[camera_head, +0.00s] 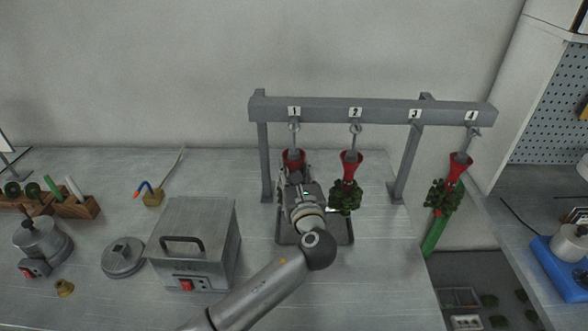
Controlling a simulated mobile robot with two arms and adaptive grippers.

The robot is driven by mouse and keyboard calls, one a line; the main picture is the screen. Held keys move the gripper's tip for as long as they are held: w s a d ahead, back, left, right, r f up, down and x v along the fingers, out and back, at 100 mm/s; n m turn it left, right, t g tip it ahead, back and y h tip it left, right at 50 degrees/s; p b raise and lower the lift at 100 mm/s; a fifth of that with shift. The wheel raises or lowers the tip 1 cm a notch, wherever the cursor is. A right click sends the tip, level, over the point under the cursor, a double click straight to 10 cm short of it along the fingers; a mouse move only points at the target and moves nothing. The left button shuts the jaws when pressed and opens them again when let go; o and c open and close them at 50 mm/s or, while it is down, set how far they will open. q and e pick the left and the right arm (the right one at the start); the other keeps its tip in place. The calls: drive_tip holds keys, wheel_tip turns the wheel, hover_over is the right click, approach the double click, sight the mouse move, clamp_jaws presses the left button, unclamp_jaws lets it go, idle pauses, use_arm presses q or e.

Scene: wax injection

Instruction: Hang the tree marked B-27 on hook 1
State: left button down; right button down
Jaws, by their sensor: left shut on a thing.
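A grey rack (374,111) stands at the back of the bench with hooks labelled 1 to 4. My left gripper (294,178) is in front of hook 1 (294,127), shut on a tree with a red cup-shaped base (293,158). The tree's rod points up and its upper end meets hook 1 in the picture; I cannot tell whether it is hooked on. My gripper hides most of this tree, and no B-27 mark is readable. My right gripper is not in view.
Red-and-green trees hang at hook 2 (347,185) and hook 4 (445,192). Hook 3 (415,116) is empty. A grey box with a handle (195,245), a round lid (123,257) and a round pot (42,244) stand at left. The bench's right front area is clear.

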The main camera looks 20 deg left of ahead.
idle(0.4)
use_arm(q)
drive_tip(key=c, duration=0.9)
unclamp_jaws()
drive_tip(key=shift+c, duration=0.2)
drive_tip(key=v, duration=1.2)
